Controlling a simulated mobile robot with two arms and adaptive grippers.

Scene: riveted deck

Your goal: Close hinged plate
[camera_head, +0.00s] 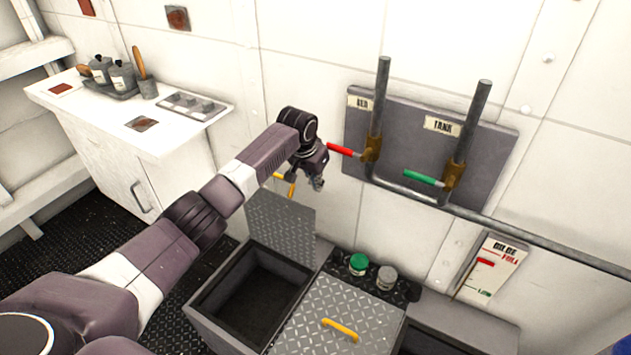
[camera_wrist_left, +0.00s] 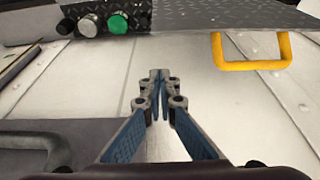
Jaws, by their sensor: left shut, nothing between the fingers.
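The hinged plate (camera_head: 282,228), grey diamond tread, stands raised at the back of an open bin (camera_head: 225,280). Its yellow handle (camera_head: 291,187) is near its top edge. My left gripper (camera_head: 316,183) is beside the handle, just to its right in the head view. In the left wrist view, the fingers (camera_wrist_left: 158,78) are shut and empty, with the yellow handle (camera_wrist_left: 252,65) to their right and apart from them. The plate (camera_wrist_left: 240,18) shows there only as a strip at the top. My right gripper is out of view.
A second tread plate (camera_head: 335,305) lies flat beside the bin. Pipes with red (camera_head: 344,150) and green (camera_head: 424,178) levers stick out from the wall, right of my gripper.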

